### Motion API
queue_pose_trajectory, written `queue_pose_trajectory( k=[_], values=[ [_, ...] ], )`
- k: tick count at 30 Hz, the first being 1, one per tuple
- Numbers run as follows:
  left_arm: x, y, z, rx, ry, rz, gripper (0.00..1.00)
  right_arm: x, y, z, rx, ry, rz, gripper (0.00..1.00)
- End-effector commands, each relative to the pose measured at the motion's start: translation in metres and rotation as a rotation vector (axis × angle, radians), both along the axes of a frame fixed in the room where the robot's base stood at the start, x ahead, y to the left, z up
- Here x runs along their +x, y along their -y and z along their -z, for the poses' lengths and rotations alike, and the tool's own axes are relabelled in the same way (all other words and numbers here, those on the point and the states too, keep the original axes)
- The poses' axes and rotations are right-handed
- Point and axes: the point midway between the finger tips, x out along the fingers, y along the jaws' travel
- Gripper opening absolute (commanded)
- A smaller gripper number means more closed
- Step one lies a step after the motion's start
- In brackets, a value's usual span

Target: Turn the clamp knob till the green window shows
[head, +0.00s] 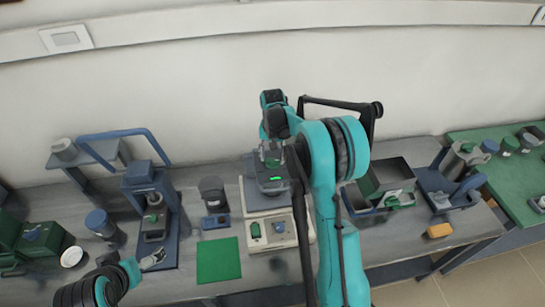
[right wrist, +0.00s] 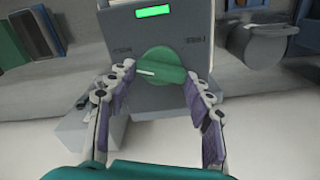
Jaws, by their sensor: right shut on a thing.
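The green clamp knob (right wrist: 165,57) sits on the front of a grey housing (right wrist: 113,30) in the right wrist view. A short white mark shows on it, lying nearly level. My right gripper (right wrist: 160,76) is shut on the knob, one finger on each side. Above the knob, the window (right wrist: 154,12) shows bright green. In the head view my right gripper (head: 273,158) is at the device (head: 265,200) in the middle of the bench, its fingers partly hidden. My left gripper (head: 152,260) is low at the left, over the bench; its finger opening is unclear.
A blue press-like stand (head: 142,185) and a green mat (head: 218,259) are left of the device. An open grey box (head: 388,177) and a blue holder (head: 440,186) are to its right. A yellow block (head: 439,230) lies near the front edge. The wall is close behind.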

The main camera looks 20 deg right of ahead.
Motion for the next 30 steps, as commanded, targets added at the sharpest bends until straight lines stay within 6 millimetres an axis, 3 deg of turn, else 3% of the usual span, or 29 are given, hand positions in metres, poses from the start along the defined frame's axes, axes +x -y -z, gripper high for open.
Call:
queue_pose_trajectory(
  k=[1,3,15,30],
  values=[
    [0.000,0.000,0.000,0.000,0.000,0.000,1.00,0.000,0.000,0.000,0.001,-0.001,-0.001,0.56],
    [0.000,0.000,0.000,0.000,0.000,0.000,1.00,0.000,0.000,0.000,0.001,-0.001,-0.001,0.72],
    [0.000,0.000,0.000,0.000,0.000,0.000,1.00,0.000,0.000,-0.006,0.000,0.000,-0.002,0.72],
    [0.000,0.000,0.000,0.000,0.000,0.000,1.00,0.000,0.000,-0.102,0.001,-0.001,-0.001,0.72]
  ],
)
